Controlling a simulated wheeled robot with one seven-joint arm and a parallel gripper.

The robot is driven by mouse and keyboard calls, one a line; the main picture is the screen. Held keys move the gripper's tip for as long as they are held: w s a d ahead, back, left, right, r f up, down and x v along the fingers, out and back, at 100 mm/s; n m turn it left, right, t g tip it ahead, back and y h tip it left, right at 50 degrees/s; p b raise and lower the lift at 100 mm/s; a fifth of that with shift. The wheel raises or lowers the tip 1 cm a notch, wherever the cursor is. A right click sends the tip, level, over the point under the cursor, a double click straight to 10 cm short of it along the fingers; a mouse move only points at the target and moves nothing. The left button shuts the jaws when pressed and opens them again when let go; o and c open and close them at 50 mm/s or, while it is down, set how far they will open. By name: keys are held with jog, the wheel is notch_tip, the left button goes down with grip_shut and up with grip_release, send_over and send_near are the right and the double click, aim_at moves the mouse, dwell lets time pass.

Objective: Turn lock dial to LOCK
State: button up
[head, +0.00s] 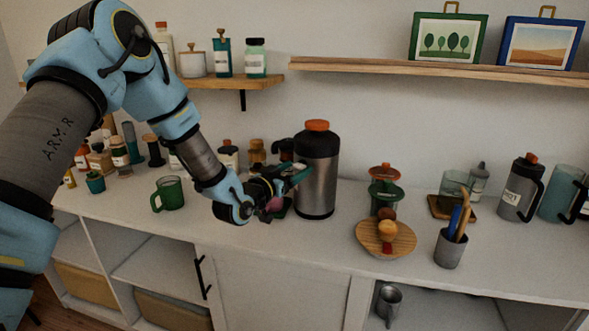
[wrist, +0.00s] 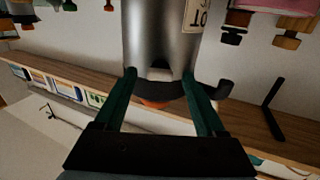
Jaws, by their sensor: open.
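A tall steel flask (head: 316,170) with a black collar and an orange top stands upright on the white counter. My gripper (head: 302,174) is at its left side, at upper-body height. In the wrist view, which looks inverted, the flask body (wrist: 160,30) fills the upper middle. My gripper's green fingers (wrist: 158,76) are open, one on each side of a small pale piece (wrist: 159,74) near the black collar. I cannot tell whether this piece is the lock dial, or whether the fingers touch it. No LOCK marking is readable.
A green mug (head: 168,194) and several bottles stand to the left. A wooden board (head: 366,238) with small items and a grey utensil cup (head: 450,249) are to the right. A wooden shelf (head: 440,69) runs above. The counter front before the flask is clear.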

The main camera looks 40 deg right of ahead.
jog(key=shift+c, duration=0.4)
grip_shut()
jog(key=shift+f+b, duration=0.1)
jog(key=shift+b, duration=0.3)
jog(key=m+b, duration=1.8)
jog(key=b, duration=1.2)
jog(key=shift+s, duration=0.1)
jog(key=shift+b, duration=0.4)
